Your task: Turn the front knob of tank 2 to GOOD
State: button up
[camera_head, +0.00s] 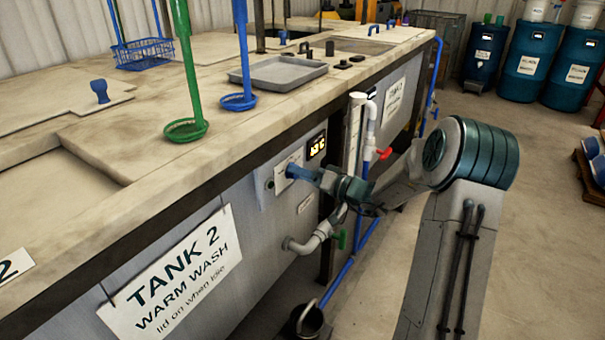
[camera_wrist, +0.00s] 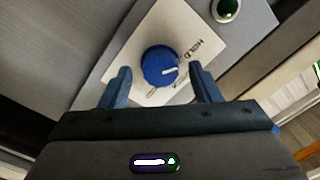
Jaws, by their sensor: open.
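The round blue front knob (camera_wrist: 160,66) sits on a white label plate (camera_wrist: 150,35) on the tank's front panel. Its white pointer mark faces right in the wrist view, just below the word HOLD (camera_wrist: 192,50). Other lettering lower on the plate is partly hidden and unreadable. My gripper (camera_wrist: 159,70) is open, with one finger on each side of the knob and a visible gap to each.
A lit display (camera_head: 316,146) is above my gripper. A grey pipe (camera_head: 308,240), a red valve handle (camera_head: 384,154) and a green handle (camera_head: 342,239) are close by. A tray (camera_head: 277,74) and dip baskets are on the top. Open floor lies right.

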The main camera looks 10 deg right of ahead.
jog(key=shift+w+a, duration=0.1)
jog(key=shift+a, duration=0.05)
jog(key=c, duration=1)
